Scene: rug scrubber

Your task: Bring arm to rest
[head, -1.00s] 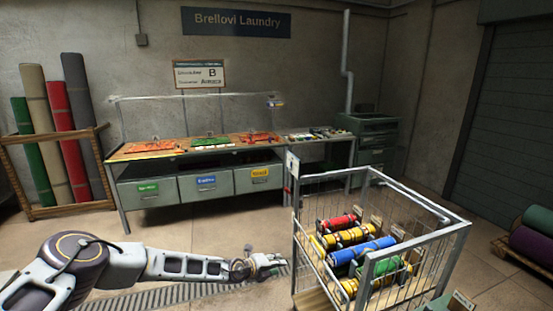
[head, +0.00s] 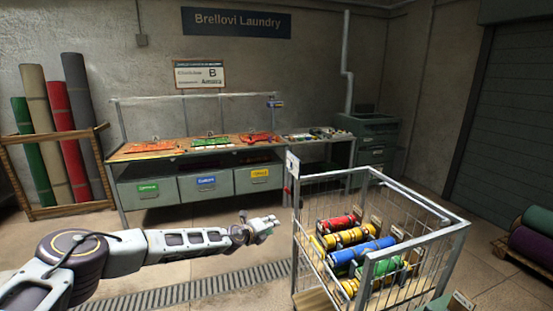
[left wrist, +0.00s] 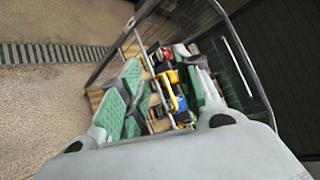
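My left gripper (head: 272,224) is at the end of my outstretched left arm, in front of the workbench and just left of the wire cart (head: 296,237). In the left wrist view my left gripper (left wrist: 166,66) has its two green-padded fingers spread apart with nothing held between them. The cart and its coloured rolls show beyond the fingers. My right gripper is in neither view.
The cart holds red, yellow, blue and green rolls (head: 376,249). A workbench (head: 165,154) with labelled bins stands behind. Rolled rugs (head: 78,120) lean in a wooden rack at left. Open floor with a drain grate (head: 190,296) lies below my arm.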

